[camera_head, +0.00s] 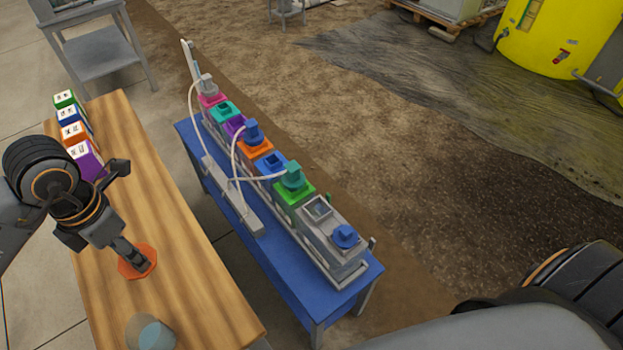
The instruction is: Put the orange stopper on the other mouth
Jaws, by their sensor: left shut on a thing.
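The orange stopper (148,254) is a flat octagonal piece at the tip of my left gripper (133,259), over the wooden table. My left gripper is shut on it; the fingers hide its middle, and I cannot tell whether it touches the table. A row of coloured square mouths runs along the blue bench: pink, teal, purple, orange (257,149), blue, green (295,193) and grey (318,208). A blue stopper (253,131) with a hose stands near the purple and orange mouths. A teal stopper (292,175) with a hose sits over the green one. My right gripper is out of view.
The wooden table (190,265) carries several labelled coloured boxes (72,133) at its far left and a grey-blue cup (150,333) at the near end. The blue bench (296,287) stands across a narrow gap. A blue knob (345,236) is at the row's near end.

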